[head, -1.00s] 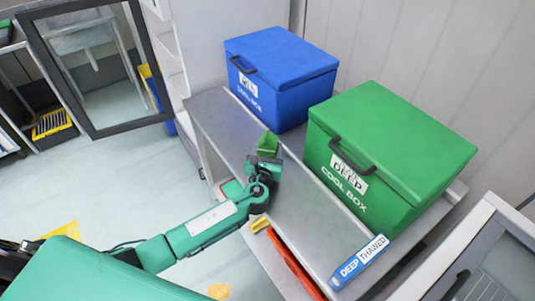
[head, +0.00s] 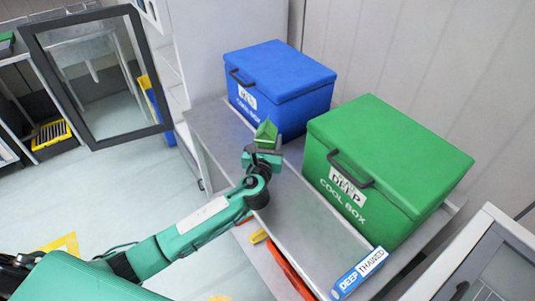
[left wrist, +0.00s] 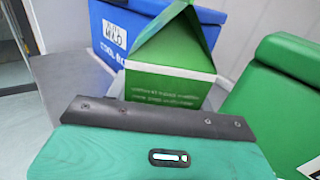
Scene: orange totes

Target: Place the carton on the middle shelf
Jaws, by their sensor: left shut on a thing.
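A small green gable-top carton (head: 266,133) is held upright by my left gripper (head: 264,148) above the grey bench, in front of the gap between the two cool boxes. In the left wrist view the carton (left wrist: 175,60) stands just beyond the gripper's dark edge (left wrist: 155,118), with white print on its front. The left gripper is shut on it; the fingers are mostly hidden. A tall white unit with an open glass door (head: 100,75) stands at the back left, with part of its shelves (head: 172,62) showing. My right gripper is not in view.
A blue cool box (head: 285,80) and a green cool box (head: 400,160) stand on the bench (head: 300,215). A blue sign (head: 358,272) sits on its front edge. An orange tote (head: 290,275) lies underneath. The floor at left is mostly clear.

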